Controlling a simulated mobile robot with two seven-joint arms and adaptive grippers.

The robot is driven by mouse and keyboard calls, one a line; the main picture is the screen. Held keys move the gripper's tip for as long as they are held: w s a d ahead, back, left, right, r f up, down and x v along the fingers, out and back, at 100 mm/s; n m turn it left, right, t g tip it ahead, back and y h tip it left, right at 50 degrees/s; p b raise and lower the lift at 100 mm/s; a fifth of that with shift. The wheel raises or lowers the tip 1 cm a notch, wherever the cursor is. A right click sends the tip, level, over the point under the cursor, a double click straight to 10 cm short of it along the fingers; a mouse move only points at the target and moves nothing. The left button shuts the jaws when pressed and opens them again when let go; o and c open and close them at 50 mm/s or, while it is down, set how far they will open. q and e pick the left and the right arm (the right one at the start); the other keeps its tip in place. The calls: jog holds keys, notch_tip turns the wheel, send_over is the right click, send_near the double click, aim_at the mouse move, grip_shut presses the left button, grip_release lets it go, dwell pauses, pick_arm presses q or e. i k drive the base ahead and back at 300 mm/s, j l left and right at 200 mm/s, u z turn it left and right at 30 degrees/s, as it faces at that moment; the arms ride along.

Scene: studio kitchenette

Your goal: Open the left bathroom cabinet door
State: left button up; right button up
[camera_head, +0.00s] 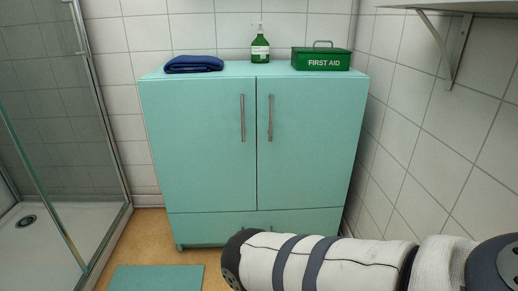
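The turquoise bathroom cabinet stands against the tiled back wall. Its left door (195,140) is shut, with an upright grey bar handle (242,118) near its inner edge. The right door (315,140) is also shut, with a matching handle (270,118) close beside the first. Part of my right arm, in a white cover with dark bands, reaches in from the right in front of the cabinet's lower part. It is apart from the left door's handle. Neither gripper shows in this view.
A folded blue towel (194,64), a green soap bottle (260,48) and a green first aid box (321,60) stand on the cabinet top. A glass shower (45,130) is at left, a wall shelf (450,7) at upper right. A turquoise mat (155,279) lies on the floor.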

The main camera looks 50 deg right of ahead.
aim_at(202, 132)
jog(key=z, duration=1)
